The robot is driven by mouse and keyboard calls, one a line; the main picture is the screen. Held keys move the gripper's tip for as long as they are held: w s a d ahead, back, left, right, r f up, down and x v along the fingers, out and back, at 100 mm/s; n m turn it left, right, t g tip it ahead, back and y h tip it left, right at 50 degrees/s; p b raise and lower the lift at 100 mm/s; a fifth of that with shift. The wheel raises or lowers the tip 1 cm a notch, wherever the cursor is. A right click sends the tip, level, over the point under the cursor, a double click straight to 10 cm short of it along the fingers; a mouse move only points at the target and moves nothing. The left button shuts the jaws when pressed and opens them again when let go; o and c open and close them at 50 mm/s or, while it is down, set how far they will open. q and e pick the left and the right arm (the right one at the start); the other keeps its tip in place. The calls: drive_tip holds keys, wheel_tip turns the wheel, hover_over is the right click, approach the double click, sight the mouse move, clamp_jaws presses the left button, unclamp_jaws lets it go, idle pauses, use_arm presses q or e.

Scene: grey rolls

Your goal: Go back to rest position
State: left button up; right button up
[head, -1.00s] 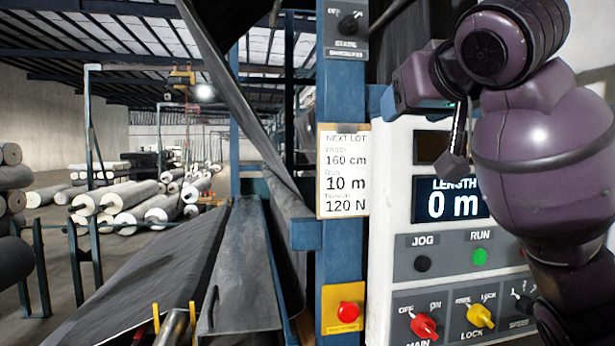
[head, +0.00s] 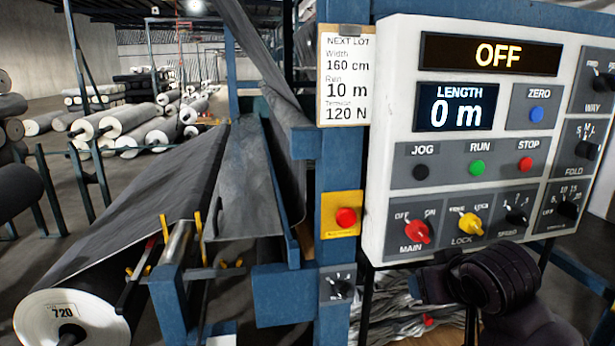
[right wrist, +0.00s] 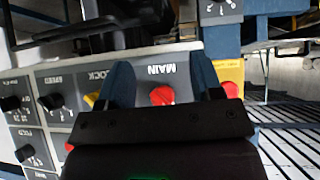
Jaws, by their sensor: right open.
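My right arm is low at the lower right of the head view, below the control panel (head: 400,185). My right gripper (right wrist: 163,80) is open and empty in the right wrist view, its two blue-grey fingers apart. The panel appears upside down there, with the red MAIN switch (right wrist: 162,95) seen between the fingers; I cannot tell the distance. In the head view the MAIN switch (head: 417,231) is clear of the arm. The upper display (head: 498,54) reads OFF and the length display (head: 457,107) reads 0 m. My left gripper is not in view.
A blue post (head: 341,160) carries a lot card (head: 345,75) and a red button on a yellow plate (head: 346,218). A large roll (head: 75,318) feeds grey cloth (head: 150,195) into the machine at left. Several rolls lie behind on the floor.

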drive_tip(key=s+d+f+g, duration=0.2)
drive_tip(key=s+f, duration=0.5)
drive_tip(key=f, duration=0.1)
drive_tip(key=s+d+f+g, duration=0.1)
drive_tip(key=s+d+f, duration=0.1)
drive_tip(key=s+f, duration=0.5)
drive_tip(key=s+d+f+m+g+h, duration=0.15)
drive_tip(key=s+f, duration=0.25)
drive_tip(key=s, duration=0.4)
drive_tip(key=s+d+f+g, duration=0.1)
drive_tip(key=s+f+g, duration=0.1)
drive_tip(key=s+f, duration=0.35)
drive_tip(key=w+f+t, duration=0.6)
drive_tip(key=f+t, duration=0.2)
drive_tip(key=f, duration=0.1)
drive_tip(key=shift+a+f+n+t, duration=0.15)
drive_tip(key=shift+n+t, duration=0.2)
drive_tip(key=shift+y, duration=0.25)
